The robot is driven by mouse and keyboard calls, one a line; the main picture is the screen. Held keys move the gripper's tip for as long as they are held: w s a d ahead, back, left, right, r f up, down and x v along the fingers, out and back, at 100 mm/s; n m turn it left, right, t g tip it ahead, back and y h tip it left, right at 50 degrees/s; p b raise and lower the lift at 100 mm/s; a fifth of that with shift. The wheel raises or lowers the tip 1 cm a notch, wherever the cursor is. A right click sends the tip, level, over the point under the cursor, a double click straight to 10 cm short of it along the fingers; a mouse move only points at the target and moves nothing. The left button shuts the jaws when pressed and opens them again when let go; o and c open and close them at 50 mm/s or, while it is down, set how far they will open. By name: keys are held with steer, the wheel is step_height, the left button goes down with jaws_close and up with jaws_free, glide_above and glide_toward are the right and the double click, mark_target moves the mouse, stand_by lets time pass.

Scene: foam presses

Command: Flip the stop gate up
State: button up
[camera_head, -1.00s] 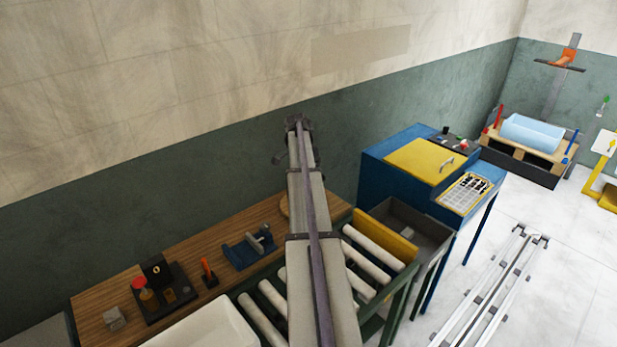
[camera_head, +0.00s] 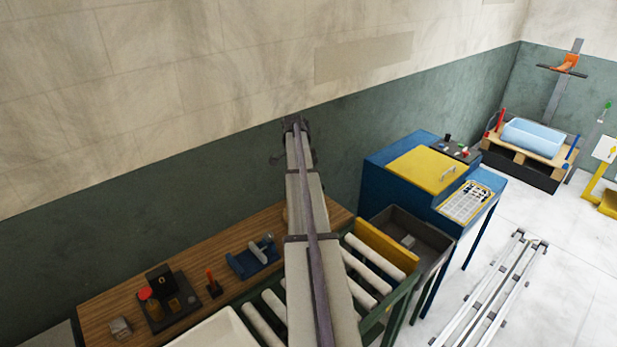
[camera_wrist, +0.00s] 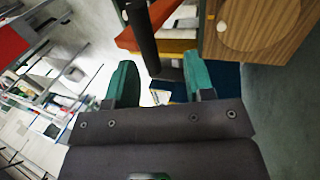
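The likely stop gate is a yellow plate (camera_head: 385,247) across the end of the roller conveyor (camera_head: 372,262) in the camera_head view. It slopes beside the grey bin, and its exact angle is hard to tell. My gripper (camera_wrist: 158,64) shows in the wrist view with two green fingers spread wide and no object held. A dark bar and orange and yellow surfaces show beyond the fingers; I cannot tell whether one is the gate. In the camera_head view my arm covers part of the rollers, and the gripper cannot be made out.
A grey bin (camera_head: 412,230) stands beyond the rollers, next to a blue press (camera_head: 390,190) with a yellow lid. A wooden bench (camera_head: 228,288) along the wall holds a blue clamp (camera_head: 250,258) and a black control box (camera_head: 165,302). White floor rails (camera_head: 497,290) lie at the right.

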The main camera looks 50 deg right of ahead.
steer(key=w+d, duration=0.2)
steer(key=w, duration=0.9)
steer(key=shift+d+r+b, duration=0.15)
steer(key=shift+d+b, duration=0.1)
steer(key=shift+b, duration=0.2)
steer(key=shift+w, duration=0.1)
